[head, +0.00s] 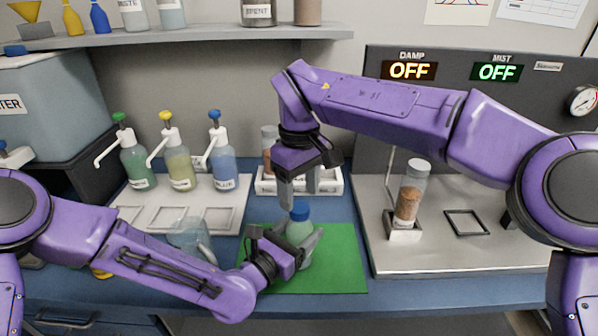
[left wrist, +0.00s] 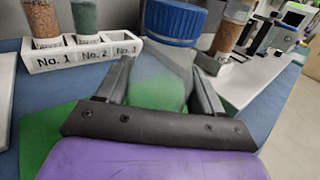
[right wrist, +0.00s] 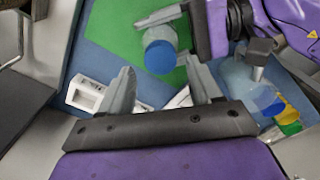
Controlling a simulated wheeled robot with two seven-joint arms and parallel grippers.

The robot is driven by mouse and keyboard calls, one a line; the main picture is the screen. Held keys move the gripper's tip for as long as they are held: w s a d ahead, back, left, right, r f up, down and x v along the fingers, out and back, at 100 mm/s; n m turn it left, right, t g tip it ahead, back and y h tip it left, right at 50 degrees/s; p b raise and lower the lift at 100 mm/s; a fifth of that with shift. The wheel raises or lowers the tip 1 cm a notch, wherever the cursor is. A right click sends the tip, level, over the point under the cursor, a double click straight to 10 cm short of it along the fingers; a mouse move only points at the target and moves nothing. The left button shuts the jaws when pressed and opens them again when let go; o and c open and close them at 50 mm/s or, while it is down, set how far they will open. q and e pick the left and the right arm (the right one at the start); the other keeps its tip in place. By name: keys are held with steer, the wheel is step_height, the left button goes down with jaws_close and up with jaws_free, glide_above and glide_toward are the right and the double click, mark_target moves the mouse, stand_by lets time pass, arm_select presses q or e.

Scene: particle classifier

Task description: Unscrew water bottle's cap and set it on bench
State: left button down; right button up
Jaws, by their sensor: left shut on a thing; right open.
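The water bottle (head: 299,232) is a clear, greenish bottle with a blue cap (head: 300,210), upright over the green mat (head: 340,262). The cap is on the bottle; it fills the top of the left wrist view (left wrist: 175,22) and shows from above in the right wrist view (right wrist: 161,57). My left gripper (head: 298,248) is shut on the bottle's body, one finger on each side, below the cap. My right gripper (head: 302,194) is open, pointing down above and close to the cap. In the right wrist view its fingers (right wrist: 160,88) are apart with nothing between them.
A white numbered rack (head: 328,183) stands behind the mat. Pump bottles (head: 182,162) stand in a tray at left, near a clear pitcher (head: 190,238). A jar of brown grains (head: 409,195) stands on the metal plate at right. The mat's right part is clear.

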mark_target(300, 207)
step_height(300, 207, down, 3)
steer(key=shift+f, duration=0.15)
